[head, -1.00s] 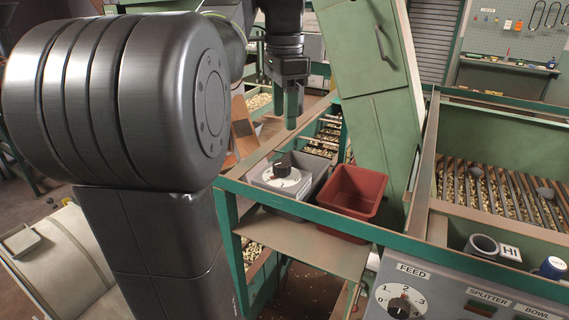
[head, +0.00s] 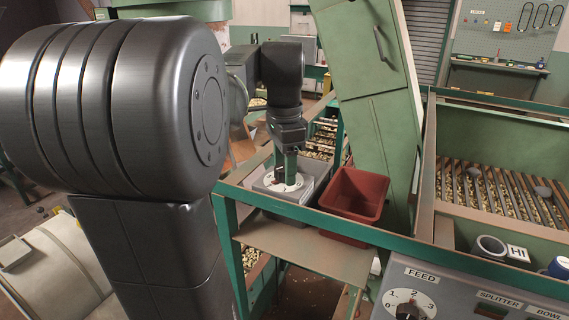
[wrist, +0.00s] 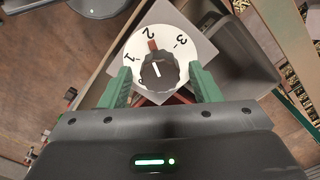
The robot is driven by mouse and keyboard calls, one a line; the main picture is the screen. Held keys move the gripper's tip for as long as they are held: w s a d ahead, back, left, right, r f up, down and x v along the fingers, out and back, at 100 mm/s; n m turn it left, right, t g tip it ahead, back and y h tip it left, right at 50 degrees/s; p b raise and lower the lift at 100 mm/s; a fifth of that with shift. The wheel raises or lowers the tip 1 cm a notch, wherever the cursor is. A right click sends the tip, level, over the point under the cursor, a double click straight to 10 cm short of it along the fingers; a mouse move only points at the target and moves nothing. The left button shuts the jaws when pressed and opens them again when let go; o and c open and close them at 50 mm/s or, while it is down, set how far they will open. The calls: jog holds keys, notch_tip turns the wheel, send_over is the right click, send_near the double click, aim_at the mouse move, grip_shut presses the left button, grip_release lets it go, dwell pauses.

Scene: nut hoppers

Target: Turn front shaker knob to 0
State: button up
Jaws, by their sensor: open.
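The front shaker knob is a black knob (wrist: 157,71) on a white dial (wrist: 187,42) marked 1, 2, 3 in the wrist view. Its white pointer line and a reddish-brown mark on the dial sit on the side near the 2. In the head view the dial (head: 278,183) tops a grey box on the green frame. My gripper (wrist: 160,82) has green fingers, open, one on each side of the knob. A gap shows between each finger and the knob. In the head view my gripper (head: 285,172) points down over the dial and partly hides the knob.
A red bin (head: 355,196) stands right beside the grey box (head: 310,190). A green chute (head: 375,120) rises behind it. The FEED panel (head: 420,285), with its own dial, is at the lower right. A sorting tray (head: 500,190) with bars lies at the right.

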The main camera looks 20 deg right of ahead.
jog(key=c, duration=1)
jog(key=shift+r+n+p, duration=0.1)
jog(key=shift+n+p, duration=0.2)
jog(key=shift+p, duration=0.05)
jog(key=n+p, duration=0.2)
jog(key=shift+r+n, duration=0.1)
jog(key=shift+n, duration=0.3)
jog(key=n+p, duration=0.3)
jog(key=n, duration=0.3)
jog(key=shift+w, duration=0.1)
jog(key=n+p, duration=0.1)
jog(key=n, duration=0.3)
jog(key=n+p, duration=0.1)
jog(key=n, duration=0.2)
jog(key=shift+n+p, duration=0.3)
jog(key=n+p, duration=0.1)
jog(key=n, duration=0.5)
jog(key=shift+a+n, duration=0.1)
jog(key=shift+n, duration=0.3)
